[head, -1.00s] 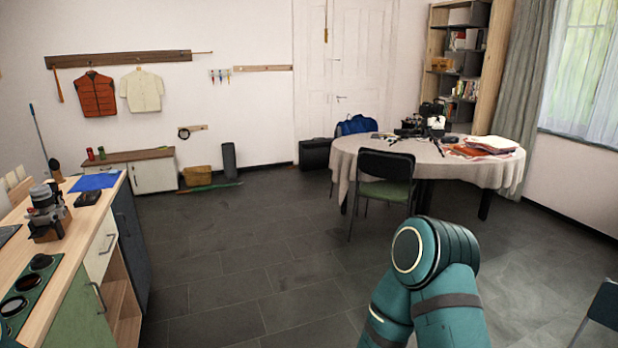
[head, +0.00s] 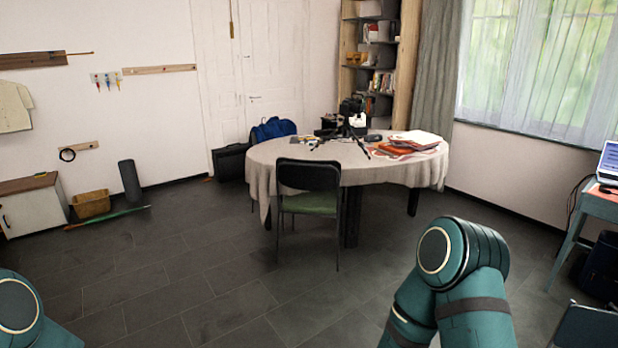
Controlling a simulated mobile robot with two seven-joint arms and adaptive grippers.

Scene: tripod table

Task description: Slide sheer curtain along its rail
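A sheer, pale curtain (head: 545,75) hangs over the window at the upper right of the head view. A thicker grey-green curtain (head: 434,65) hangs at the window's left side, beside the bookshelf. The curtain rail is out of frame above. Both curtains are far from me, across the room. Parts of my two arms show at the bottom left and bottom right, but neither gripper is in view.
A round table (head: 265,165) with a cloth, papers and a tripod stands mid-room, a dark chair (head: 308,190) before it. A desk (head: 590,205) with a laptop is at the right edge. A bookshelf (head: 404,60) stands behind the table. Grey floor (head: 200,270) is open in front.

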